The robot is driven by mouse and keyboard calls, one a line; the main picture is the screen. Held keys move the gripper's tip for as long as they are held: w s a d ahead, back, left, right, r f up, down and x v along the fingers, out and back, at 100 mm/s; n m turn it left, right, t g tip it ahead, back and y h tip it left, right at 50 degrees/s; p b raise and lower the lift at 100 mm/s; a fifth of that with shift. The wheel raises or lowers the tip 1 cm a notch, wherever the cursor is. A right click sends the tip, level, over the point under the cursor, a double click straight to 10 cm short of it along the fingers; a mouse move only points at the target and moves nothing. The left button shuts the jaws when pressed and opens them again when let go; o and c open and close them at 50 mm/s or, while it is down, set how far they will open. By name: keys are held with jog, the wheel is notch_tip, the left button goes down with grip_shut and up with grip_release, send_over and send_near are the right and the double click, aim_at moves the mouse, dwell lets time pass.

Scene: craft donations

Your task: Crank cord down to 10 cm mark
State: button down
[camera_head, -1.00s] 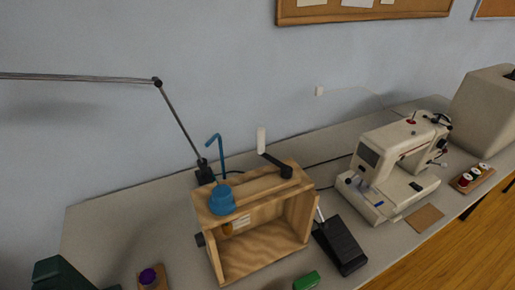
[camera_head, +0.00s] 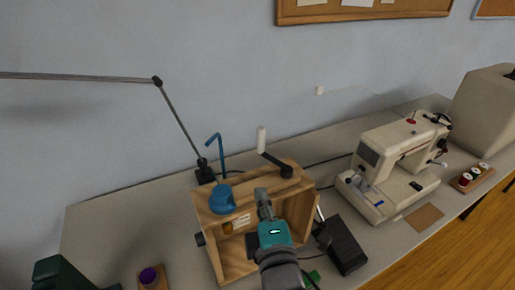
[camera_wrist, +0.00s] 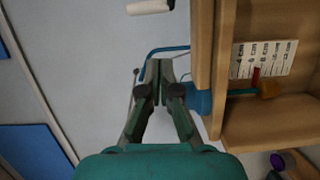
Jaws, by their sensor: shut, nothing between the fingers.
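A wooden box frame (camera_head: 213,252) with an open front stands on the table. On its top is a crank with a black arm (camera_head: 275,165) and an upright white handle (camera_head: 262,140); the handle also shows at the wrist view's top edge (camera_wrist: 150,6). A blue round part (camera_head: 222,198) sits at the top left. In the wrist view a short blue cord (camera_wrist: 242,91) leads to an orange-brown weight (camera_wrist: 269,89) beside a white scale card (camera_wrist: 277,58) with a red mark (camera_wrist: 256,75). My gripper (camera_head: 262,192) is shut and empty before the box, apart from the handle.
A blue hooked rod (camera_head: 218,150) and a lamp arm (camera_head: 182,121) stand behind the box. A black pedal (camera_head: 345,247) and a sewing machine (camera_head: 390,165) are to the right. A purple spool (camera_head: 148,276) is at the front left.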

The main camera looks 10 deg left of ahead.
jog(key=shift+n, duration=0.3)
jog(key=w+a, duration=0.1)
jog(key=w, duration=0.2)
jog(key=w+a+r, duration=0.1)
jog(key=w+a, duration=0.1)
jog(key=w, duration=0.1)
jog(key=w+a+r, duration=0.1)
jog(key=w, duration=0.2)
jog(key=shift+w+a+r, duration=0.15)
jog(key=shift+w+a, duration=0.1)
jog(key=shift+w, duration=0.05)
jog(key=shift+w+d, duration=0.25)
jog(key=shift+w, duration=0.35)
jog(key=shift+w+d, duration=0.25)
jog(key=shift+w, duration=0.3)
jog(key=shift+w+d, duration=0.35)
jog(key=shift+w, duration=0.45)
